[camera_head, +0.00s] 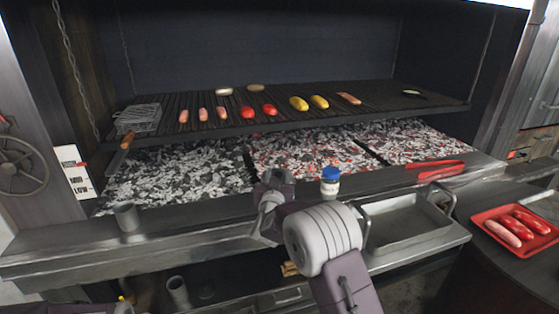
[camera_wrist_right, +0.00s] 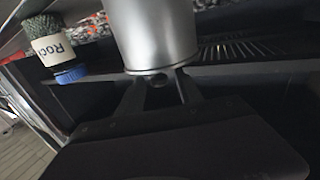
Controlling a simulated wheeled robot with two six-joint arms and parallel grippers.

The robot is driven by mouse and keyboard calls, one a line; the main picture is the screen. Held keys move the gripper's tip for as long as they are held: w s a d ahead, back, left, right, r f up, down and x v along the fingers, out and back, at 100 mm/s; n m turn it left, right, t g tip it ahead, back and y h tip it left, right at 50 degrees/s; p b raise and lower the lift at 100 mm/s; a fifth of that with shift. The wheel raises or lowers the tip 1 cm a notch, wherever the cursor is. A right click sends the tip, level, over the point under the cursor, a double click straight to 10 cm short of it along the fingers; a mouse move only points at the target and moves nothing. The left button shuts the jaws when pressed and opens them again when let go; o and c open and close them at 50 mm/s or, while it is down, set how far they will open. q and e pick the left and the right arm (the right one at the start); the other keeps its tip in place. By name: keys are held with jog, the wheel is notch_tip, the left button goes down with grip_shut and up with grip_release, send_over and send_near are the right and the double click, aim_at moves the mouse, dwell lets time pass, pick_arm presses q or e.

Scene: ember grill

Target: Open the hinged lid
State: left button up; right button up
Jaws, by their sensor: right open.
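My right gripper (camera_wrist_right: 160,80) is open, with its two fingertips close to the rim end of a smooth metal cylinder (camera_wrist_right: 155,32) in the right wrist view. I cannot tell whether they touch it. That view looks upside down, as the jar beside it hangs cap down. In the head view my right arm reaches to the front ledge of the grill and hides most of this spot; the right gripper (camera_head: 268,205) is partly hidden there. No hinged lid can be clearly made out.
A blue-capped jar (camera_head: 330,182) stands on the ledge close right of my gripper; it also shows in the wrist view (camera_wrist_right: 55,45). A metal cup (camera_head: 127,217) stands at left. Red tongs (camera_head: 440,168) and a red tray (camera_head: 488,217) are at right. Hot coals (camera_head: 310,150) lie behind.

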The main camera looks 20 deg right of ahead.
jog(key=x, duration=0.3)
jog(key=shift+w+d, duration=0.2)
jog(key=shift+w, duration=0.4)
grip_shut()
dwell(0.9)
